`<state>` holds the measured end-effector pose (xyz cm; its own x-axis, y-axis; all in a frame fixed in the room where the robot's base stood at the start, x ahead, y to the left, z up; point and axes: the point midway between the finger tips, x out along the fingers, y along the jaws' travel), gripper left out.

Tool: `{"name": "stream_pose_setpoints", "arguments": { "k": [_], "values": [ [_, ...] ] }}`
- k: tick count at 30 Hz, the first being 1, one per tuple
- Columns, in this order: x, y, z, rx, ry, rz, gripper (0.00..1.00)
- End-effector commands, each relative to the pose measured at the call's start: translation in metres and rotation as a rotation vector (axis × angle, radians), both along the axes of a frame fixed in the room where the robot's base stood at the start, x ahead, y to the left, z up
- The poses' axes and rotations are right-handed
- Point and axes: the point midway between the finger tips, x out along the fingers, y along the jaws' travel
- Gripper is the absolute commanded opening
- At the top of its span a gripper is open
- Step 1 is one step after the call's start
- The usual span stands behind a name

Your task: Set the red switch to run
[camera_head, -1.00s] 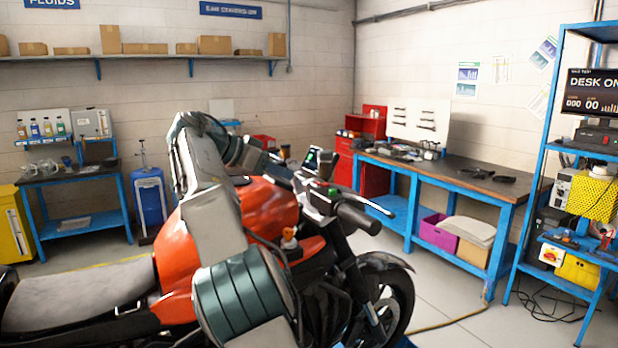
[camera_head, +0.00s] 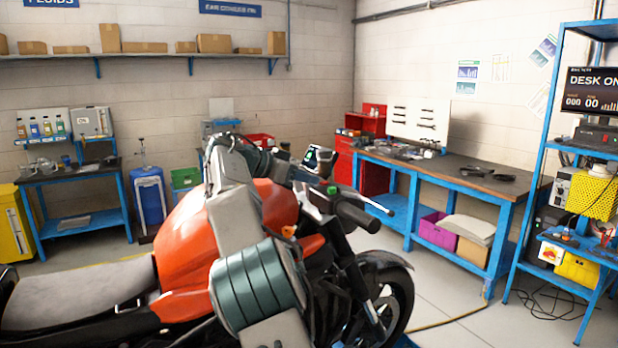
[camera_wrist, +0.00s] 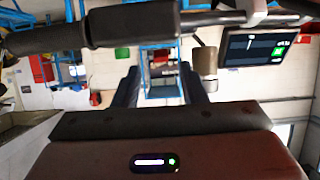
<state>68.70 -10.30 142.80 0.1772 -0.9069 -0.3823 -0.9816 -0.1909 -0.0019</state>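The motorcycle's orange tank (camera_head: 185,240) and black right grip (camera_head: 358,217) are in the head view. A small green part (camera_head: 332,190) shows on the handlebar beside the grip; I cannot make out a red switch in either view. In the wrist view, the black grip (camera_wrist: 130,24) crosses the top and a lit dash display (camera_wrist: 258,46) is at upper right. My gripper (camera_wrist: 160,82) has two dark fingers spread apart, with only background visible between them. The grip lies beyond the fingertips in the picture, and contact cannot be told. In the head view, my arm hangs over the tank.
A blue workbench (camera_head: 475,180) with a dark top stands behind the motorcycle at right. A blue shelf rack (camera_head: 540,165) is at far right, and a blue side table (camera_head: 80,230) is at left.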

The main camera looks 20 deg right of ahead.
Motion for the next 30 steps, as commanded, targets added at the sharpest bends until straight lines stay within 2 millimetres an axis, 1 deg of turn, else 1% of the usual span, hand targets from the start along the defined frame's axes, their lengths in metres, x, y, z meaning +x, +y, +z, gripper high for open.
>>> {"name": "stream_pose_setpoints", "arguments": {
  "k": [1, 3, 6, 14, 15, 17, 18, 19, 24, 30],
  "values": [
    [0.001, -0.006, -0.001, 0.001, 0.002, -0.001, 0.38],
    [0.002, -0.011, -0.004, 0.001, 0.002, 0.000, 0.38],
    [0.003, -0.015, -0.006, 0.001, 0.001, 0.000, 0.38],
    [0.003, -0.017, -0.007, 0.000, 0.001, 0.000, 0.38],
    [0.003, -0.017, -0.007, 0.000, 0.001, 0.000, 0.35],
    [0.003, -0.017, -0.007, 0.000, 0.001, 0.000, 0.19],
    [0.003, -0.017, -0.007, 0.000, 0.001, 0.000, 0.08],
    [0.003, -0.017, -0.007, 0.000, 0.001, 0.000, 0.00],
    [0.003, -0.017, -0.008, 0.000, 0.001, -0.001, 0.00],
    [0.003, -0.016, -0.015, -0.045, -0.008, 0.000, 0.00]
  ]
}}
